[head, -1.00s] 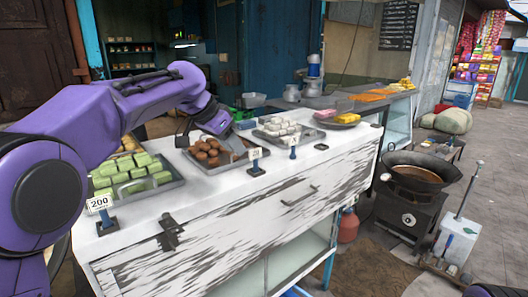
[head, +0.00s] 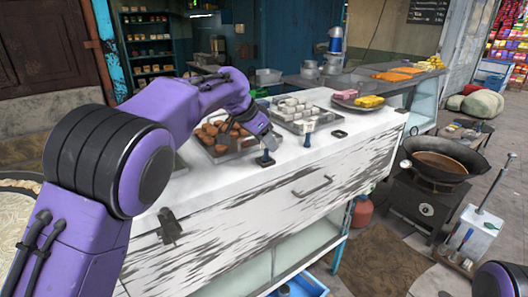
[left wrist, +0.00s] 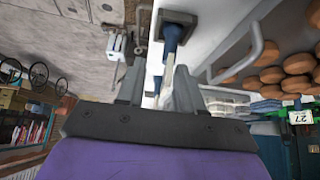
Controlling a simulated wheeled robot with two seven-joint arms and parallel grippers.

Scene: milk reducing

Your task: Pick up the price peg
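A price peg (head: 265,158) with a dark base and blue stem stands on the white counter top (head: 230,172), in front of the tray of brown sweets. My left gripper (head: 266,141) is right above it, pointing down, and hides its upper part in the head view. In the left wrist view, the peg's blue stem (left wrist: 174,42) and pale upper part lie between the two spread fingers (left wrist: 157,82), nearer one finger. I cannot tell whether a finger touches it. A second price peg (head: 308,135) stands farther right by the tray of white sweets. My right gripper is not in view.
The tray of brown sweets (head: 248,152) and the tray of white sweets (head: 318,117) lie close behind the pegs. A plate of pink and yellow sweets (head: 350,104) is farther right. A black wok (head: 440,165) on a stove stands right of the counter.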

